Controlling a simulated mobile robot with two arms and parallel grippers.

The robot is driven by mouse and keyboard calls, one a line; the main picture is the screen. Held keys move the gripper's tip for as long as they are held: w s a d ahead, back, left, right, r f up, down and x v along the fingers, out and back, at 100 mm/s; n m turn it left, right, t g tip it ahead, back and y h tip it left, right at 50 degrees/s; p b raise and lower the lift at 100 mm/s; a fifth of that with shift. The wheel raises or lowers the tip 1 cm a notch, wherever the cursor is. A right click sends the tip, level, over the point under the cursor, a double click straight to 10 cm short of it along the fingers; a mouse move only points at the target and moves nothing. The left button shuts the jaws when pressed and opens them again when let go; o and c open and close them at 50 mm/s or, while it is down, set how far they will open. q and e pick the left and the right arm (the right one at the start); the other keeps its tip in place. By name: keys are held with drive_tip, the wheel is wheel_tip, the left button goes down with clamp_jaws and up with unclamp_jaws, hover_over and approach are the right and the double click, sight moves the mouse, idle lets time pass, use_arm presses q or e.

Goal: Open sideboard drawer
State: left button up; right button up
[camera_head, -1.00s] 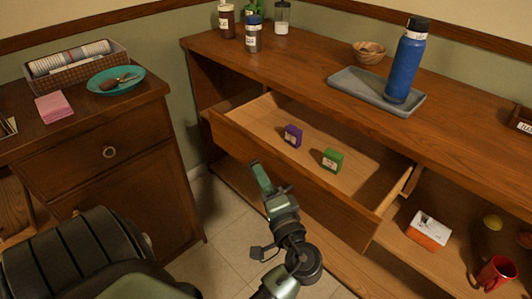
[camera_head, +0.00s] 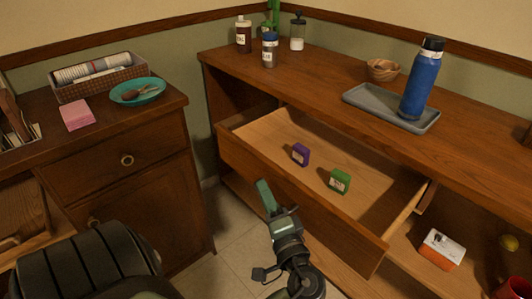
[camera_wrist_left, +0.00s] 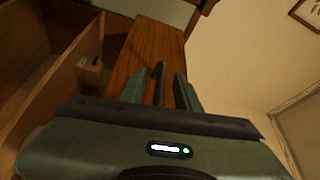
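The sideboard (camera_head: 330,83) has its wide wooden drawer (camera_head: 384,198) pulled out. A purple box (camera_head: 300,154) and a green box (camera_head: 339,181) stand inside it. My left gripper (camera_head: 266,196) is in front of the left part of the drawer front. In the left wrist view its two green fingers (camera_wrist_left: 160,92) are spread apart, with a dark bar (camera_wrist_left: 158,72), apparently the drawer's handle, between them. Gaps show on both sides of the bar. The handle is hidden in the head view. My right gripper is out of view.
On the sideboard top are a grey tray (camera_head: 365,97) with a blue bottle (camera_head: 421,82), a wooden bowl (camera_head: 383,70) and several bottles at the back. An orange and white box (camera_head: 441,249) lies on the lower shelf. A cabinet (camera_head: 119,192) stands left, with floor between.

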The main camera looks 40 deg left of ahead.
use_arm(q)
drive_tip(key=shift+d, duration=0.1)
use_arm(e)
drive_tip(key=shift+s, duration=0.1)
use_arm(q)
drive_tip(key=shift+s+d+f, duration=0.1)
drive_tip(key=shift+s+d, duration=0.05)
drive_tip(key=shift+d, duration=0.2)
drive_tip(key=v, duration=0.7)
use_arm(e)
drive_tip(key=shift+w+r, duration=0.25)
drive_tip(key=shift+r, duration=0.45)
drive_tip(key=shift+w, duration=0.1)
